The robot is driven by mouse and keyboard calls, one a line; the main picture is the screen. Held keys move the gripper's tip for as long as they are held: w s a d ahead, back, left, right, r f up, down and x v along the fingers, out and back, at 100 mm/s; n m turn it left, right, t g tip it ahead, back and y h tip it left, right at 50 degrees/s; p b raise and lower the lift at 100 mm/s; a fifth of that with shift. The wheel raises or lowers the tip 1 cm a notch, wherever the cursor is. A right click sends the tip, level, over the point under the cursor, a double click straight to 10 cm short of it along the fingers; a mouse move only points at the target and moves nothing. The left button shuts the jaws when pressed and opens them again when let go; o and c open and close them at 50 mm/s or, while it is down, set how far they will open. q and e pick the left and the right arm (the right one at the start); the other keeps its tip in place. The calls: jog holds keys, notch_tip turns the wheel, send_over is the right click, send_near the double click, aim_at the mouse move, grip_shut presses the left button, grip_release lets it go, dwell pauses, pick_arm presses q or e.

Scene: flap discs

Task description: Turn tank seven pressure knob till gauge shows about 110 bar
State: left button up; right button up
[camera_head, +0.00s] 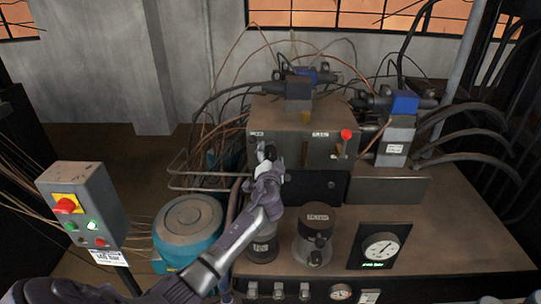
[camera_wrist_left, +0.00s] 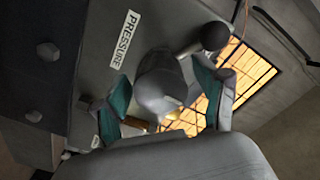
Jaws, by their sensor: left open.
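In the left wrist view a grey rounded knob (camera_wrist_left: 158,82) sticks out from a panel beside a white label (camera_wrist_left: 124,40) reading PRESSURE. A grey stem with a black ball (camera_wrist_left: 215,36) reaches out from it. My left gripper (camera_wrist_left: 162,98) is open, with its teal finger pads on either side of the knob; I cannot tell if they touch it. In the head view my left gripper (camera_head: 268,172) is at the left front of the brown control box (camera_head: 290,128), hiding most of the knob. The round white gauge (camera_head: 380,247) is at the bench's right front, over a small green readout too small to read.
A grey switch box (camera_head: 85,200) with a red knob on yellow stands at left, near a teal round tank (camera_head: 188,228). Two dark cylinders stand on the bench; one (camera_head: 313,235) is right of my forearm. Hoses and cables crowd the back. The bench's right side (camera_head: 465,215) is clear.

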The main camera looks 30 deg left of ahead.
pick_arm(q)
jog(key=c, duration=1.1)
jog(key=shift+f+n+b, duration=0.2)
jog(key=shift+n+b, duration=0.1)
jog(key=shift+b, duration=0.35)
jog(key=shift+c, duration=0.2)
jog(key=n+b, duration=0.6)
jog(key=b, duration=0.1)
jog(key=shift+f+n+b, duration=0.1)
jog(key=shift+n+b, duration=0.2)
jog(key=shift+b, duration=0.1)
jog(key=n+b, duration=0.2)
jog(key=n, duration=0.1)
jog(key=shift+r+n+b, duration=0.25)
jog(key=shift+n+b, duration=0.35)
jog(key=shift+n, duration=1.2)
